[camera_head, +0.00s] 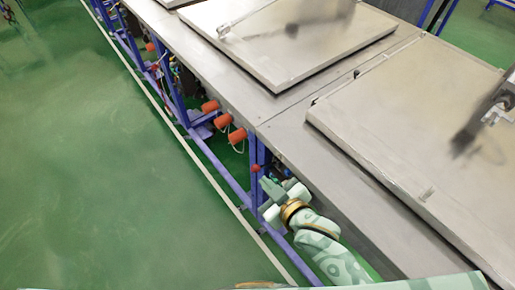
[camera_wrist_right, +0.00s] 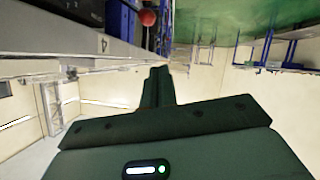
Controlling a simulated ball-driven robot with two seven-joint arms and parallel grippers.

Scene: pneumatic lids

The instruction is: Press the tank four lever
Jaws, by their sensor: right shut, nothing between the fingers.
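A red ball knob (camera_head: 256,167) shows under the table's front edge, beside a blue leg. It also shows near the top of the right wrist view (camera_wrist_right: 147,17), close to a steel edge marked "4" (camera_wrist_right: 104,44). The rod behind the knob is not clear. My right gripper (camera_head: 268,186) is just below the knob in the head view, with a visible gap between them. Its fingers (camera_wrist_right: 158,72) are shut with nothing between them, and they point towards the knob's side in the wrist view. My left gripper is not in view.
The steel table (camera_head: 285,133) carries large flat lids (camera_head: 410,130), (camera_head: 290,40). Blue frame legs (camera_head: 171,85) and several orange-red cylinders (camera_head: 237,136) sit under its edge. The green floor (camera_head: 90,180) to the left is clear.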

